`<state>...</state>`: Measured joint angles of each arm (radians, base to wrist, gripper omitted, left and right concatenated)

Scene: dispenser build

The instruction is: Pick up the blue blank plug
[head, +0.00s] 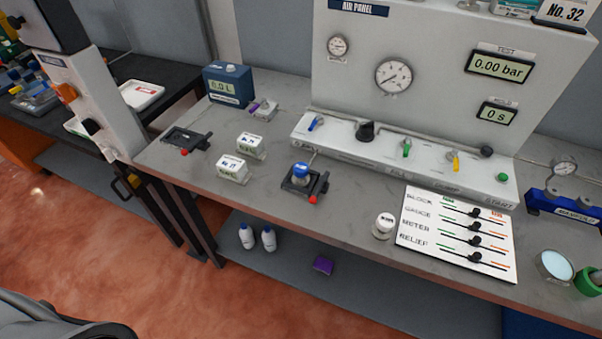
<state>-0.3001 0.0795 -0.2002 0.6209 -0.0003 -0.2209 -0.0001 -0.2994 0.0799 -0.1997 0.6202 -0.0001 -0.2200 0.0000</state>
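I cannot tell for certain which thing is the blue blank plug. A small round piece with a blue top (301,169) sits in a black clamp (304,185) with a red knob, near the middle of the bench. A blue lever (317,123) shows on the white panel ledge behind it. Neither of my grippers is in view, and nothing is seen being held.
The grey bench (340,225) carries two white labelled boxes (232,168), another clamp (187,140), a blue meter (229,84), a white jar (384,225) and a slider board (456,234). The air panel (440,70) stands behind. Bottles (247,237) stand on the lower shelf.

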